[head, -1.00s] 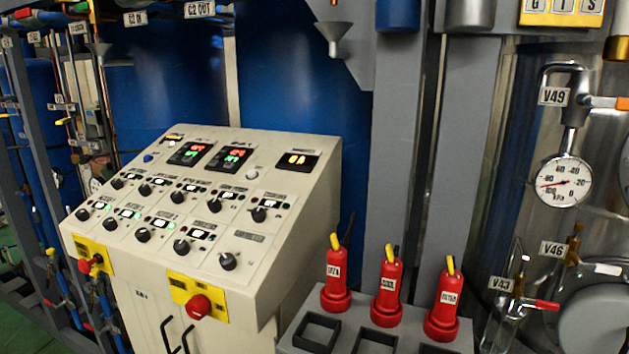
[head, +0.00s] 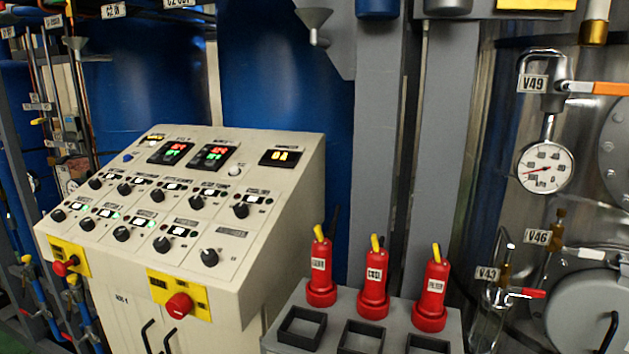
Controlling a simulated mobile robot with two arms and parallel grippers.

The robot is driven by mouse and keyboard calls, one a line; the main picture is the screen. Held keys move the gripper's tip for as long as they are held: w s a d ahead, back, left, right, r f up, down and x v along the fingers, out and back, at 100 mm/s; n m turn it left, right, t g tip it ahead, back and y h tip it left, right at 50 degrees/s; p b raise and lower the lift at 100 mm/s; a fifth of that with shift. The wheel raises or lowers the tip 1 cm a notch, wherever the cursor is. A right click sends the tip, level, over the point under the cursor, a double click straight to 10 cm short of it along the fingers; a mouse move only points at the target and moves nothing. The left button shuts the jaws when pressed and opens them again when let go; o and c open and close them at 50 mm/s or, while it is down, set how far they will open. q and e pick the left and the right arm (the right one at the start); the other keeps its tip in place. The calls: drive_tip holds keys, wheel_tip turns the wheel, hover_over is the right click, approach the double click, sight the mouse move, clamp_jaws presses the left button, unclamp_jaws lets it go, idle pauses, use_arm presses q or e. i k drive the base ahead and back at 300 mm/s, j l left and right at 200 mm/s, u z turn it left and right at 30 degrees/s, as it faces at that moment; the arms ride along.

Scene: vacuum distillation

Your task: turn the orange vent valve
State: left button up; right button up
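The orange vent valve handle (head: 598,88) is at the right edge of the head view, beside the V49 tag (head: 533,84). It is a flat lever pointing right, roughly level, on a metal pipe fitting; its far end is cut off by the picture edge. A round pressure gauge (head: 546,168) hangs below the fitting. Neither of my grippers shows in the head view.
A cream control console (head: 225,268) with knobs and red buttons stands at left centre. Several red bottles (head: 374,290) stand on a grey rack (head: 283,342) at lower centre. V46 (head: 538,237) and V43 (head: 487,273) valves sit below the gauge. Grey posts (head: 378,150) rise behind.

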sight(604, 88)
drive_tip(key=k+l+z, duration=0.1)
drive_tip(key=z, duration=1.15)
